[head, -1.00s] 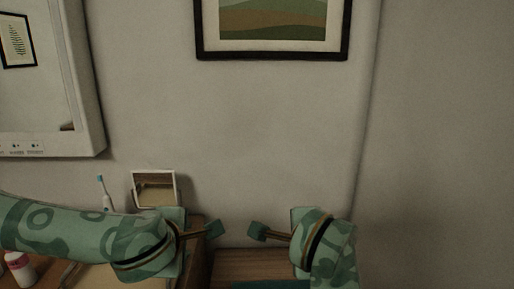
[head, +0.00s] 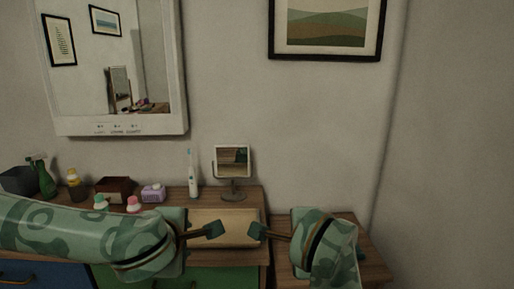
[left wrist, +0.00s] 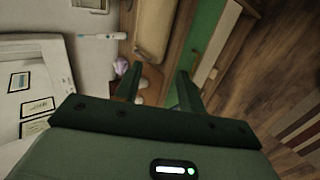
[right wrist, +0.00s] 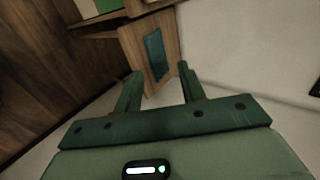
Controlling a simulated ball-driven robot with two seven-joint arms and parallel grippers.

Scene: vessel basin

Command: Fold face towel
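A flat teal rectangle, apparently the face towel (right wrist: 155,55), lies on a wooden top in the right wrist view. In the head view my right arm hides most of that wooden top, and I cannot make out the towel clearly there. My right gripper (head: 257,231) is open and empty; its spread fingers also show in the right wrist view (right wrist: 158,82), with the towel beyond them and apart from them. My left gripper (head: 214,230) is open and empty in front of the counter; its spread fingers also show in the left wrist view (left wrist: 157,82).
A beige basin (head: 228,220) sits in the wooden counter. The lower wooden top (head: 373,268) is at the right.

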